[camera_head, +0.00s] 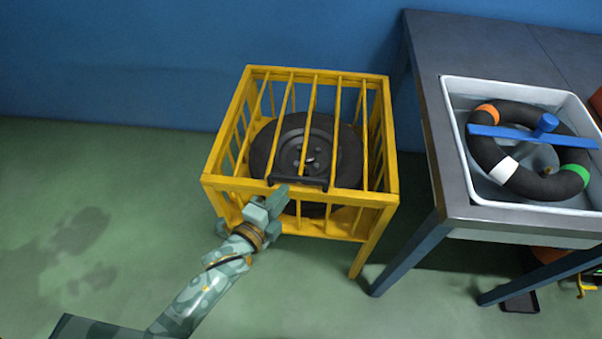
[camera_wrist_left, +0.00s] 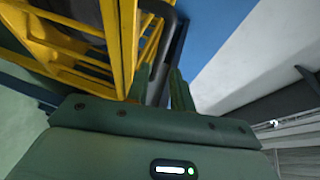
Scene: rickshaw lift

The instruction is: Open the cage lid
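The yellow cage (camera_head: 380,205) stands on the floor with its barred lid (camera_head: 338,105) down flat on top. A black handle (camera_head: 312,184) runs along the lid's front edge. A dark wheel (camera_head: 262,150) is inside the cage. My left gripper (camera_head: 277,196) is at the left end of the handle, at the cage's front. In the left wrist view, the two green fingers (camera_wrist_left: 161,88) stand apart, with the black handle (camera_wrist_left: 167,35) reaching in between them. Whether they touch it is hard to tell. My right gripper is not in view.
A grey table (camera_head: 445,160) stands right of the cage, with a white tray (camera_head: 468,185) holding a dark ring with coloured bands and a blue bar (camera_head: 570,140). A blue wall (camera_head: 180,60) is behind. The green floor (camera_head: 100,180) at left is clear.

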